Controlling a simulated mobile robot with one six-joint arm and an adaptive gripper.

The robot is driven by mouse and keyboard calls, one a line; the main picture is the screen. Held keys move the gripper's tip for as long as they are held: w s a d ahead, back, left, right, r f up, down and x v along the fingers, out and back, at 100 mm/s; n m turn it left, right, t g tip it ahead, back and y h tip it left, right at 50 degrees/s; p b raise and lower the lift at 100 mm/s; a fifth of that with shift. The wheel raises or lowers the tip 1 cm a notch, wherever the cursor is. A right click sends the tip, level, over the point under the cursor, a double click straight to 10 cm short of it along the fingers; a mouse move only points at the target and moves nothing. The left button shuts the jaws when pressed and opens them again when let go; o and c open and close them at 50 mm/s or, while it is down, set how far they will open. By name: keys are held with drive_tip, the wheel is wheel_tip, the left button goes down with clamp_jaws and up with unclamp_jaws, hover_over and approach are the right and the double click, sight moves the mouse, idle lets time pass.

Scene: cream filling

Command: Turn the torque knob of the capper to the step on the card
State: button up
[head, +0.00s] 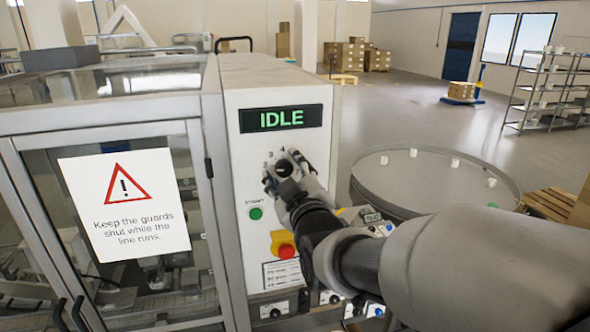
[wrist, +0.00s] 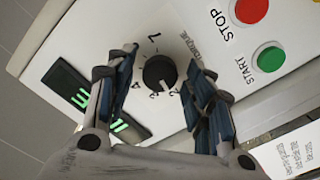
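The torque knob (wrist: 160,72) is a round black dial on the white front panel of the capper (head: 235,100). My gripper (wrist: 163,62) is open, with one finger on each side of the knob and a visible gap to both. In the head view my gripper (head: 288,172) is in front of the panel and covers most of the knob. A small printed white card (head: 283,274) is low on the panel, its text too small to read.
The display (head: 281,118) reads IDLE. A green start button (head: 256,213) and a red stop button (head: 286,251) on yellow sit below the knob. The guard door (head: 125,205) with a warning sign is at the left. A round table (head: 435,180) stands at the right.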

drive_tip(key=c, duration=0.9)
